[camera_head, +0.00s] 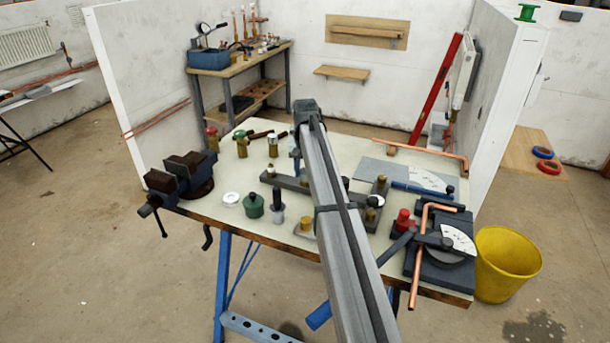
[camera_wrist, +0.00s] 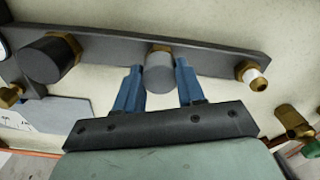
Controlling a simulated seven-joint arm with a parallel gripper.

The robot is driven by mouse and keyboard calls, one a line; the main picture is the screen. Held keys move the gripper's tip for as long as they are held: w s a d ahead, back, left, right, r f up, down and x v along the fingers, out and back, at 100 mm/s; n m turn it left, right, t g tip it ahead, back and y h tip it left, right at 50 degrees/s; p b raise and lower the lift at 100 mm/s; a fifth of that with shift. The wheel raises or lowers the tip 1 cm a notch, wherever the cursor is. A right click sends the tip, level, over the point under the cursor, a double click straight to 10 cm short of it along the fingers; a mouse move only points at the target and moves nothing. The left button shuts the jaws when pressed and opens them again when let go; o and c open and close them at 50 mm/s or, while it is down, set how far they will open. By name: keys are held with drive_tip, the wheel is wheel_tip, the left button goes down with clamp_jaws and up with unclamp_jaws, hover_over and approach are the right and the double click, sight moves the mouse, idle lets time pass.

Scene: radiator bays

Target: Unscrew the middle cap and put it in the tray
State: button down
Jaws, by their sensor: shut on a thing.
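A dark bar (camera_wrist: 215,62) carries three fittings in a row. The middle cap (camera_wrist: 160,72) is a light grey cylinder at the bar's centre. My gripper (camera_wrist: 159,85) has its blue fingers shut on this cap, one on each side. A darker cap (camera_wrist: 45,60) sits on a brass fitting to the left in the wrist view. A bare brass fitting (camera_wrist: 250,73) is on the right. In the head view my gripper (camera_head: 296,158) is low over the bar (camera_head: 286,181), and my arm hides the middle cap. I cannot make out the tray.
A vise (camera_head: 182,178) stands at the bench's left edge. A green bottle (camera_head: 253,206) and a white disc (camera_head: 231,199) lie near the front. A pipe bender (camera_head: 440,245) with a copper pipe is at the right. A yellow bucket (camera_head: 507,265) stands on the floor.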

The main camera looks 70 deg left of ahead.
drive_tip(key=n, duration=0.3)
drive_tip(key=shift+n, duration=0.3)
drive_tip(key=c, duration=0.8)
unclamp_jaws()
drive_tip(key=shift+c, duration=0.2)
